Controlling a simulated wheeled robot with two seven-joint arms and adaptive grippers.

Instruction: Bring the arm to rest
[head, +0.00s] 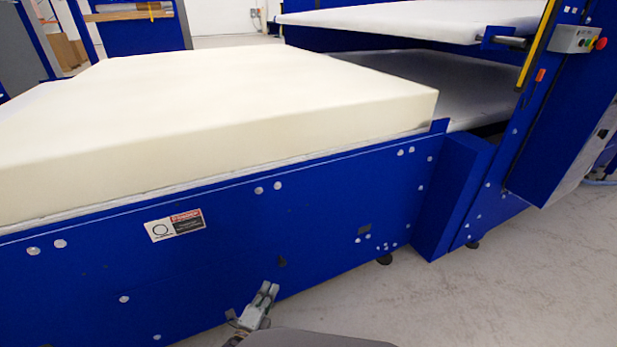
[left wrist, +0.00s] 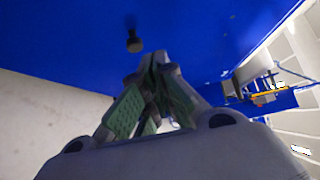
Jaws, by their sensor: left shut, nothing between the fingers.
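My left gripper (head: 265,291) is low in the head view, in front of the blue side panel of the machine. It is shut and empty. In the left wrist view the gripper (left wrist: 157,62) shows its green-padded fingers together at the tips, with the blue panel (left wrist: 75,35) beyond them. I cannot tell how far the fingertips are from the panel. The rest of the left arm is mostly hidden by a grey part of mine at the bottom. My right gripper is in neither view.
A large cream foam block (head: 250,90) lies on the blue machine bed (head: 330,200). The press's white upper plate (head: 400,22) is raised on the right. A control box (head: 575,40) with a red button is at upper right. Grey floor (head: 480,290) is clear at lower right.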

